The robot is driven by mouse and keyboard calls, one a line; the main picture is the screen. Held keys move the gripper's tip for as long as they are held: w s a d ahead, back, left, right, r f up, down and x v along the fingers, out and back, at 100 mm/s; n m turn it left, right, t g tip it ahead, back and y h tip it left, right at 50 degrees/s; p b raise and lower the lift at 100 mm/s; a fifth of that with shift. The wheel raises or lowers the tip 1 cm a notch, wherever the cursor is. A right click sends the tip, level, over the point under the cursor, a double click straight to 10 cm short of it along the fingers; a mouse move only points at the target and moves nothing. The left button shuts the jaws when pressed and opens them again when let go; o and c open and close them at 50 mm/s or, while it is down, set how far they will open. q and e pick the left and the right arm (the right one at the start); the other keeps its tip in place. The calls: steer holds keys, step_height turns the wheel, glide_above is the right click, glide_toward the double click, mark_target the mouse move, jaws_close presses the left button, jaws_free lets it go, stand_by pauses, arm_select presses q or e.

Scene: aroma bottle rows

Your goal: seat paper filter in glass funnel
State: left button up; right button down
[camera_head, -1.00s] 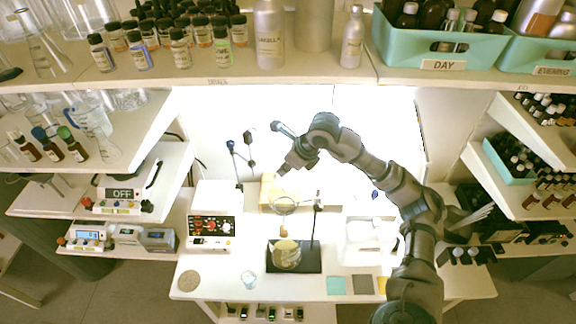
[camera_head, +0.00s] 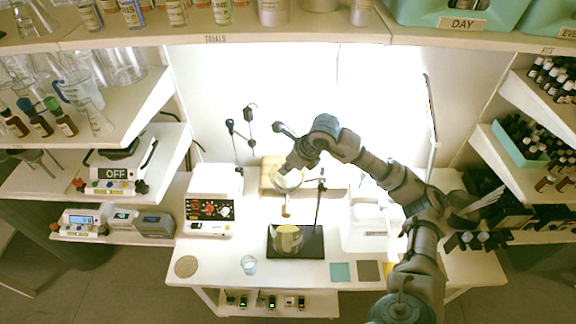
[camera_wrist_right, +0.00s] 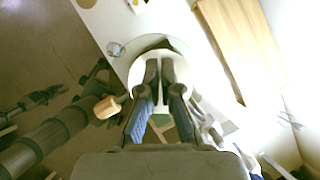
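The glass funnel (camera_head: 286,185) hangs above the dark stand base (camera_head: 313,244), beside the upright rod (camera_head: 318,205). A flask with yellowish contents (camera_head: 287,240) stands on that base below it. My right gripper (camera_head: 290,167) reaches down to the funnel's mouth. In the right wrist view its two fingers (camera_wrist_right: 165,68) are nearly together. The white paper filter (camera_wrist_right: 141,70) shows around the fingertips, over a greyish round rim; the fingers hide its middle. It looks held between them, at or inside the funnel mouth; the exact depth cannot be told. My left gripper is not in view.
A small glass beaker (camera_head: 249,265) and a round cork mat (camera_head: 186,266) are on the table's front left. A white device with red controls (camera_head: 210,208) stands left of the stand. Coloured squares (camera_head: 340,272) lie front right. A wooden block (camera_head: 270,176) is behind the funnel.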

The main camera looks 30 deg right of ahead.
steer(key=shift+a+r, duration=0.1)
steer(key=shift+a, duration=0.35)
steer(key=c, duration=1.8)
jaws_free()
steer(key=shift+a, duration=0.1)
steer(key=o, duration=0.6)
steer(key=shift+c, duration=0.2)
steer(key=shift+d, duration=0.5)
steer(key=shift+d+r, duration=0.15)
steer(key=shift+d, duration=0.05)
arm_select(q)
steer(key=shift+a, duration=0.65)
arm_select(e)
steer(key=v, duration=1.1)
